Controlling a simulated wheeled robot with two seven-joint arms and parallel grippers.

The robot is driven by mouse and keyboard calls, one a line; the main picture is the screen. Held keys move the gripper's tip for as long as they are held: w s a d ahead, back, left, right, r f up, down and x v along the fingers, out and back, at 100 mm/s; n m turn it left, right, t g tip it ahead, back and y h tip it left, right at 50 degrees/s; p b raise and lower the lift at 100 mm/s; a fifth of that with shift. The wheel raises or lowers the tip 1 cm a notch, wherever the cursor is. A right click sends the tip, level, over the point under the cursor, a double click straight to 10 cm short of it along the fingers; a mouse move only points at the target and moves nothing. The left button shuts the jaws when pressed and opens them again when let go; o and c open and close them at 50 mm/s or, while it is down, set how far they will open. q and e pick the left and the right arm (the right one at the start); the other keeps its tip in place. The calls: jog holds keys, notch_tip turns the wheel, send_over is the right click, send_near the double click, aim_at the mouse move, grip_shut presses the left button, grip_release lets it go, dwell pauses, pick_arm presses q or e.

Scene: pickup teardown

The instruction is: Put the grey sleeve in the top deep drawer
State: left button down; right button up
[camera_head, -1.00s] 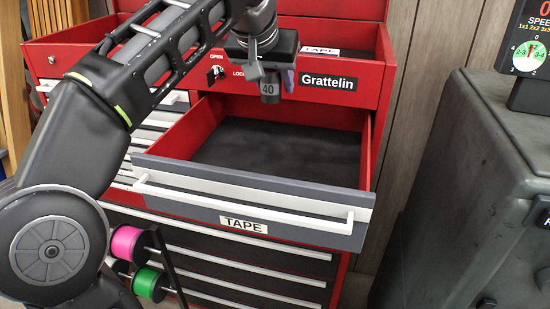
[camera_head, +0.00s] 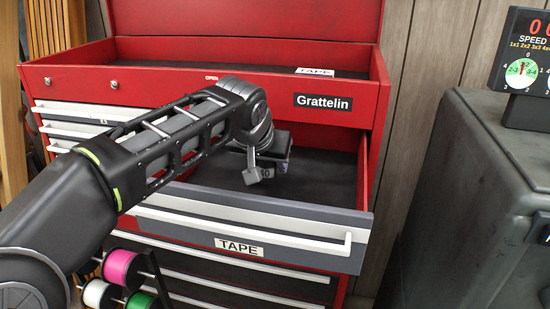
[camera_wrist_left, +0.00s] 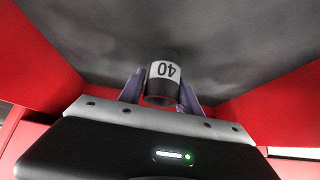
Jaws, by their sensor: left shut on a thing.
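The grey sleeve (camera_wrist_left: 162,84), a short hollow cylinder with a white "40" label, sits between the fingers of my left gripper (camera_wrist_left: 160,92) in the left wrist view. My left gripper (camera_head: 262,175) is shut on it. In the head view the sleeve (camera_head: 264,172) is mostly hidden by the wrist. The open top deep drawer (camera_head: 318,172), red-sided with a dark floor and a grey front labelled "TAPE", is under and around the gripper. The sleeve is over the drawer floor; I cannot tell whether it touches it. My right gripper is not in view.
The red "Grattelin" tool chest (camera_head: 345,101) rises behind the drawer, with its top tray open. Pink, white and green spools (camera_head: 122,268) stand at the lower left. A dark grey case (camera_head: 465,200) stands at the right, with a speed display (camera_head: 523,70) on it.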

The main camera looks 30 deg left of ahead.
pick_arm(q)
jog(key=w+p, duration=0.1)
jog(key=w, duration=0.1)
jog(key=w+a+p, duration=0.1)
jog(key=w, duration=0.1)
jog(key=shift+a+r, duration=0.15)
jog(key=shift+r, duration=0.05)
jog(key=shift+f, duration=0.65)
jog(key=shift+s+f, duration=0.1)
jog(key=shift+f, duration=0.3)
jog(key=c, duration=0.8)
grip_release()
jog(key=shift+r, duration=0.1)
jog(key=shift+c, duration=0.2)
jog(key=shift+r, duration=0.1)
